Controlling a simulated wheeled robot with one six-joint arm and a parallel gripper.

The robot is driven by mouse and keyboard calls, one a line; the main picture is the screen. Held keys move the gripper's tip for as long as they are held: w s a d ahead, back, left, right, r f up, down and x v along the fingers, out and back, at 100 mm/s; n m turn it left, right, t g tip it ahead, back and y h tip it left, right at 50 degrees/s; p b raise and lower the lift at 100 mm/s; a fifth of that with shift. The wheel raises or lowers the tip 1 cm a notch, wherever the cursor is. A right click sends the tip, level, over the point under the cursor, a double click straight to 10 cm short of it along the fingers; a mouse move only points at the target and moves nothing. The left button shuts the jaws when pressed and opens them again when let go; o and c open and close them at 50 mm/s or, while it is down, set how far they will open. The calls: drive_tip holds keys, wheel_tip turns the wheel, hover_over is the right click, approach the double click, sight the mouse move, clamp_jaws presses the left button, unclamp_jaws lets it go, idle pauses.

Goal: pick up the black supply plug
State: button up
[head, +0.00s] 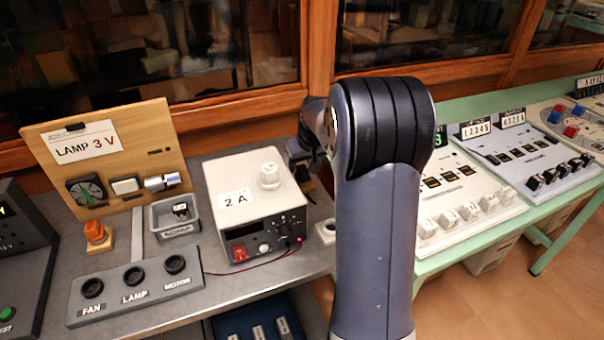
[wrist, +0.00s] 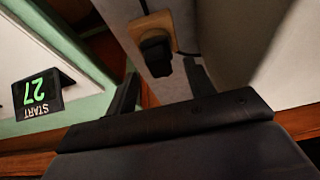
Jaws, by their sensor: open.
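A black plug (wrist: 156,50) sits against a small tan wooden block in the wrist view, with a dark cord at its far end. My gripper (wrist: 161,86) is open and empty, its two dark fingers on either side below the plug in the picture. The plug lies ahead of the gap, and I see no contact. In the head view my gripper (head: 300,152) is beside the right side of the white "2 A" supply box (head: 245,190). My own arm covers part of that area, and the plug cannot be clearly made out there.
The supply box stands close left of my gripper. A grey tray (head: 177,228) holds a small black piece. A socket strip (head: 134,287) lies in front, and a lamp board (head: 105,160) stands behind. The green table (head: 455,246) with consoles is at right.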

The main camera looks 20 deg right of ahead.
drive_tip(key=shift+x, duration=1.1)
drive_tip(key=c, duration=1.1)
